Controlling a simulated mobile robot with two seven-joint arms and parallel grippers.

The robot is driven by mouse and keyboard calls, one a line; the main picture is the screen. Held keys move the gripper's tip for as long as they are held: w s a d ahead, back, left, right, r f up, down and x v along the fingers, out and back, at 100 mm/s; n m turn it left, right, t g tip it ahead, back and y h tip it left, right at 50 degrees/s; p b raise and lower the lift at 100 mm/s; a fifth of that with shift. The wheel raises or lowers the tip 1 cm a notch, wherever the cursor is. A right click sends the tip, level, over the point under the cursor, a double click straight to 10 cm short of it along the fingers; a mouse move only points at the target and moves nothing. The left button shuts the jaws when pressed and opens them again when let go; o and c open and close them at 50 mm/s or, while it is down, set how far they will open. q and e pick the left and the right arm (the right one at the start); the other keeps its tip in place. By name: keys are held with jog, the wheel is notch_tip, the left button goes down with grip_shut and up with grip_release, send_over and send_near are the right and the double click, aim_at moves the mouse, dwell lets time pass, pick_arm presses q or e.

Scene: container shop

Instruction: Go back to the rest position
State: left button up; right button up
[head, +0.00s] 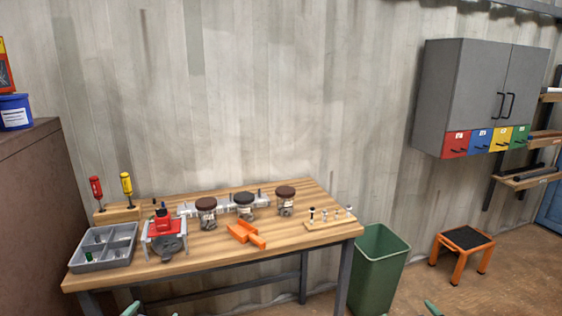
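The green tip of my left gripper (133,309) just shows at the bottom edge, left of centre, in front of the workbench. The green tip of my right gripper (432,308) shows at the bottom edge on the right, over the floor. The rest of both grippers is cut off by the frame, so their opening is hidden. No object shows at either tip. The wooden workbench (290,246) stands beyond them, apart from both.
A grey cabinet (470,85) hangs above.

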pick_arm(q)
jog(key=s+d+f+g, duration=0.1)
jog(key=s+d+f, duration=0.3)
jog(key=s, duration=0.8)
jog(key=s+d+f+g+h, duration=0.1)
jog(key=s+d+f, duration=0.3)
jog(key=s, duration=0.7)
jog(key=s+d+f+n+g+h, duration=0.1)
jog(key=s+d+f+g, duration=0.2)
jog(key=s, duration=0.9)
notch_tip(320, 180, down, 4)
jog(key=shift+s+d+r, duration=0.2)
jog(key=shift+s+d, duration=0.15)
jog(key=shift+d, duration=0.5)
pick_arm(e)
jog(key=s+a+f+g, duration=0.1)
jog(key=s+a+f, duration=0.3)
jog(key=s, duration=0.8)
jog(key=s+a+f+g+y, duration=0.1)
jog(key=s+a+f, duration=0.3)
jog(key=s, duration=0.7)
jog(key=s+a+f+m+g+y, duration=0.1)
jog(key=s+a+f+g, duration=0.2)
jog(key=s, duration=0.9)
notch_tip(320, 180, down, 4)
jog(key=shift+s+a+r, duration=0.2)
jog(key=shift+s+a, duration=0.15)
jog(key=shift+a, duration=0.5)
